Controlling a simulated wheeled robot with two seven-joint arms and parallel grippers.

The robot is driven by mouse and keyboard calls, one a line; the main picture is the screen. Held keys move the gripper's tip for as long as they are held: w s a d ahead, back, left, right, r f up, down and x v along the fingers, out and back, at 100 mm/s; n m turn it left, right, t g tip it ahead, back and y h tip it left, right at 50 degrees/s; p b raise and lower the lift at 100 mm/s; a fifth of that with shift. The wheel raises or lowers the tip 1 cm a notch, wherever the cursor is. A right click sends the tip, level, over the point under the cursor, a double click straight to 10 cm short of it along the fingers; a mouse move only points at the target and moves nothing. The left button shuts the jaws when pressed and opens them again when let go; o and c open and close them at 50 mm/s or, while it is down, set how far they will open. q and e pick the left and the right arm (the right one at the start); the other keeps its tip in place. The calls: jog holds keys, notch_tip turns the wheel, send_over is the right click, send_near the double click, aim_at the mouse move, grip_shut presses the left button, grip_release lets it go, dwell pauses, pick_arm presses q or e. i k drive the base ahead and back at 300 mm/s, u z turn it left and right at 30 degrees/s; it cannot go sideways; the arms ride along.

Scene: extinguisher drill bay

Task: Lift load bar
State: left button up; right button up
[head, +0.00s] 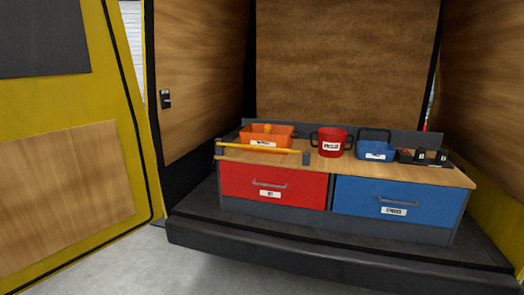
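A thin yellow-orange bar (258,147), which looks like the load bar, lies lengthwise over the left part of the wooden worktop (343,169). A dark grey block (306,158) is at its right end, and another dark piece (220,147) is at its left end. The bar passes in front of an orange bin and appears slightly above the worktop. I cannot tell what it rests on. Neither of my grippers is in view.
On the worktop stand the orange bin (280,134), a red pot (332,146), a blue bin (375,152) and small dark items (430,157). Below are a red drawer (270,184) and a blue drawer (398,207), both shut. A dark bumper (320,258) edges the van floor; a yellow door (110,130) stands left.

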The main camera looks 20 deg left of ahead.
aim_at(282, 150)
jog(key=z, duration=0.4)
jog(key=i, duration=0.35)
jog(key=z, duration=0.7)
jog(key=i, duration=1.25)
jog(key=u, duration=0.8)
